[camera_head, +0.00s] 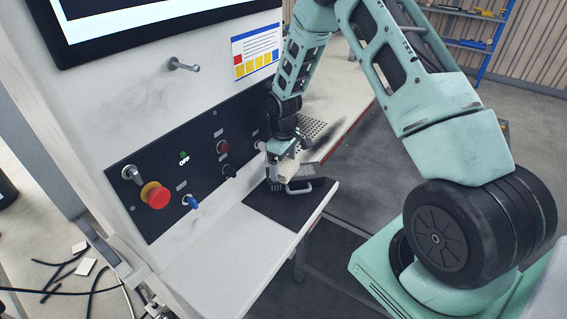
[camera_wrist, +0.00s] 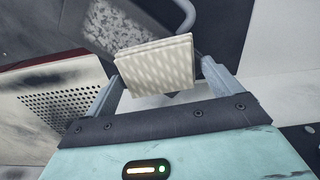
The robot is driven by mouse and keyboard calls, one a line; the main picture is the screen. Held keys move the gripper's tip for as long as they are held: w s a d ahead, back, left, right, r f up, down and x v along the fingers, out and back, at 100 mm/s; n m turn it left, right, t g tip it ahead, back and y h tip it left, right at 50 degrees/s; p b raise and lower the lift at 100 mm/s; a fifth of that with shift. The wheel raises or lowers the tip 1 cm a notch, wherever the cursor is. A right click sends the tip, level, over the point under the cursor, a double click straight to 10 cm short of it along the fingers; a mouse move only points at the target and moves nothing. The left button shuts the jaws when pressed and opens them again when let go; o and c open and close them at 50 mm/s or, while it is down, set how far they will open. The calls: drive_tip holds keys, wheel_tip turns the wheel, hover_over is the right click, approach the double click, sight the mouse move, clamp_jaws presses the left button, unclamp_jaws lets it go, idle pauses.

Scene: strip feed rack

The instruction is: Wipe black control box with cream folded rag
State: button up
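The cream folded rag (camera_wrist: 155,65) has a pale diamond pattern and is held between the two fingers of my gripper (camera_wrist: 162,82) in the wrist view. In the head view my gripper (camera_head: 283,157) points down over a black mat (camera_head: 285,212) on the white ledge, with the rag (camera_head: 287,171) at its fingertips. A black control face (camera_head: 165,175) with a red emergency knob, a green OFF light and several switches is on the machine wall, left of my gripper. I cannot tell whether the rag touches anything below it.
A grey curved handle (camera_head: 313,187) is beside my gripper over the mat. A grey patterned piece (camera_wrist: 122,30) lies beyond the rag. A perforated plate (camera_head: 312,127) is behind on the bench. A metal peg (camera_head: 183,65) juts from the wall. The near ledge (camera_head: 235,255) is clear.

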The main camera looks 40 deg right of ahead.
drive_tip(key=shift+r, duration=0.35)
idle(0.4)
drive_tip(key=c, duration=0.7)
drive_tip(key=shift+o, duration=0.2)
